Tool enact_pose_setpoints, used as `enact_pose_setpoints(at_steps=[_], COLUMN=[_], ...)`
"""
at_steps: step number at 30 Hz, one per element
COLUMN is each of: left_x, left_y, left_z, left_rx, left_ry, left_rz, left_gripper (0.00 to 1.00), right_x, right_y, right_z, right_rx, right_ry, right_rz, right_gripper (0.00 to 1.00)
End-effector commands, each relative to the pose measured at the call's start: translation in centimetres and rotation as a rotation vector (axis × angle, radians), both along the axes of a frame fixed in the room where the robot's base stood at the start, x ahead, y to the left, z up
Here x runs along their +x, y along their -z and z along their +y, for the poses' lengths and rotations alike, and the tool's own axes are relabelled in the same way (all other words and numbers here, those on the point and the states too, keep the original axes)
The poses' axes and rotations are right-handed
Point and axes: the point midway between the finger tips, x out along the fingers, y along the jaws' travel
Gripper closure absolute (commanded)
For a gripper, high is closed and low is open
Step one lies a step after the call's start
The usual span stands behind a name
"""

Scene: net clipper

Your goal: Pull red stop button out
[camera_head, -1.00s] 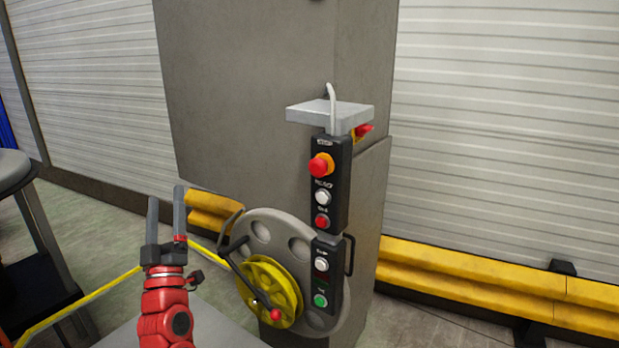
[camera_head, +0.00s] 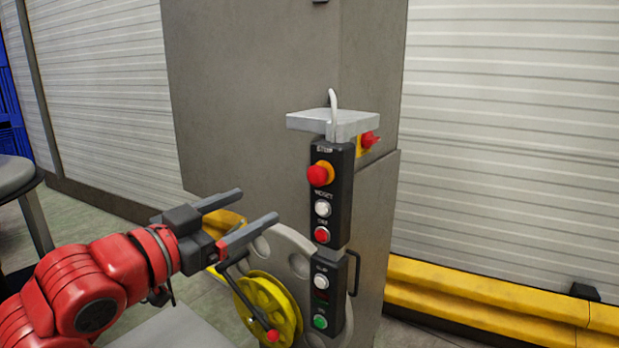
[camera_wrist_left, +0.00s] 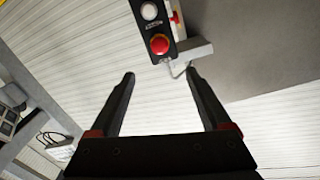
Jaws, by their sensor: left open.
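The red stop button (camera_head: 318,175) with its yellow-orange collar sits near the top of the black control panel (camera_head: 345,185) on the grey machine column. It also shows in the left wrist view (camera_wrist_left: 159,44), at the top, beyond the fingertips. My left gripper (camera_head: 258,205) is open and empty, left of the panel and a little lower than the button. Its two fingers point toward the panel, apart from it. In the left wrist view the open fingers (camera_wrist_left: 160,78) frame bare space below the button. My right gripper is not in view.
Below the stop button are white, red and green buttons (camera_head: 320,322). A grey shelf (camera_head: 335,122) juts out above the panel, with another red knob (camera_head: 370,140) behind it. A yellow wheel (camera_head: 268,300) with a crank is below my left gripper. Yellow barriers (camera_head: 490,295) line the wall.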

Motion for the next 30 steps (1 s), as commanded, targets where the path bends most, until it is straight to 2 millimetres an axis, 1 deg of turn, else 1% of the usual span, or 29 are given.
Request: enact_pose_setpoints(at_steps=[1,6,8,15,19,21,24,27,30], left_x=[0.5,3.3,4.0,6.0,8.3,9.6,11.0,12.0,12.5], left_y=[-0.4,-0.4,-1.1,-0.9,-0.8,-0.2,-0.2,-0.2,-0.1], left_z=[-0.7,-2.9,-3.2,-4.6,-6.3,-7.2,-8.1,-8.8,-9.2], left_rx=[-0.003,-0.004,-0.008,-0.004,-0.004,0.001,0.001,-0.002,-0.001], left_ry=[0.007,0.011,0.009,0.004,0.005,0.004,0.003,0.002,0.001], left_rz=[0.004,0.006,0.003,0.008,0.008,0.008,0.005,0.003,0.001], left_gripper=[0.19,0.19,0.19,0.19,0.19,0.19,0.19,0.19,0.19], right_x=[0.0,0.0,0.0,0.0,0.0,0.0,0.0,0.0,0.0], right_y=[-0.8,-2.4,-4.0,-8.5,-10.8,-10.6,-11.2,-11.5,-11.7], right_z=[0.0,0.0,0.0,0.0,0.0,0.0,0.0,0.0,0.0], right_rx=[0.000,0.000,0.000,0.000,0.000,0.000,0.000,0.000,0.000], right_ry=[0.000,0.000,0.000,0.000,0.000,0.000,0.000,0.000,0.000], right_rz=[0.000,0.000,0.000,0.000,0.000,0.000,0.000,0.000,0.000], right_gripper=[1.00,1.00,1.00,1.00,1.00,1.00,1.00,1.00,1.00])
